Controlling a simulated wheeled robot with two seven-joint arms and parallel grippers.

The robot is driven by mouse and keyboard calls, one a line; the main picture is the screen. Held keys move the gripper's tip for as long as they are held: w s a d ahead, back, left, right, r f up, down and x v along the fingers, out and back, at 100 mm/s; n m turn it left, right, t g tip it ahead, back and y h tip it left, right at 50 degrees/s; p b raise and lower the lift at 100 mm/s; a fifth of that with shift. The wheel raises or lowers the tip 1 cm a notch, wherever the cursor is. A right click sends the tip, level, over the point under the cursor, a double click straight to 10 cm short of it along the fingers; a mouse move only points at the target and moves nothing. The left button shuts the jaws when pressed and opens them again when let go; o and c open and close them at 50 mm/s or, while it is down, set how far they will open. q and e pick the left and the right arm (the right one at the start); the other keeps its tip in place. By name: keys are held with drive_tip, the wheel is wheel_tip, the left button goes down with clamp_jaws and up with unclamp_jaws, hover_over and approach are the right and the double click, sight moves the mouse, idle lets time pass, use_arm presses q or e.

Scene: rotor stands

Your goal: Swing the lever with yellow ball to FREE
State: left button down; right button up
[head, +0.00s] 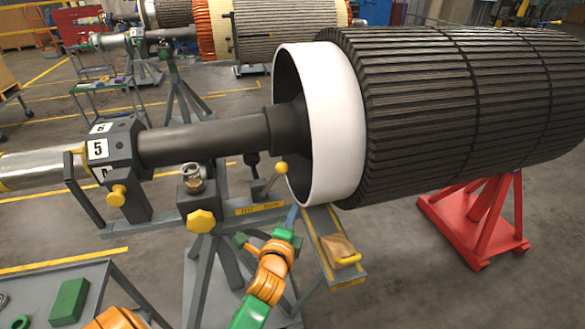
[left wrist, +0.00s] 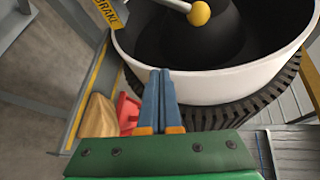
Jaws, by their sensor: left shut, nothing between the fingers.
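The lever's yellow ball (head: 281,168) stands at the upper end of a short grey rod on the grey stand, left of the white ring, leaning up to the right. The ball (left wrist: 199,13) also shows at the top of the left wrist view, in front of the dark hollow of the ring. My right gripper is not in view.
The white ring (head: 337,125) and ribbed rotor (head: 460,100) fill the right. A narrow tray (head: 326,262) holding a tan block (head: 340,250) is right of my gripper. A yellow knob (head: 201,220) is left. A red stand (head: 480,222) supports the rotor.

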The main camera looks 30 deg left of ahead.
sight(272, 181)
use_arm(q)
drive_tip(key=shift+m+t+y, duration=0.3)
drive_tip(key=shift+t+y, duration=0.1)
drive_tip(key=shift+y, duration=0.3)
drive_tip(key=r, duration=0.2)
drive_tip(key=a+r, duration=0.1)
drive_tip(key=r, duration=0.2)
drive_tip(key=shift+s+a+r, duration=0.2)
drive_tip(key=shift+a+r, duration=0.1)
drive_tip(key=shift+a, duration=0.1)
drive_tip(key=x, duration=1)
drive_tip(key=shift+w, duration=0.1)
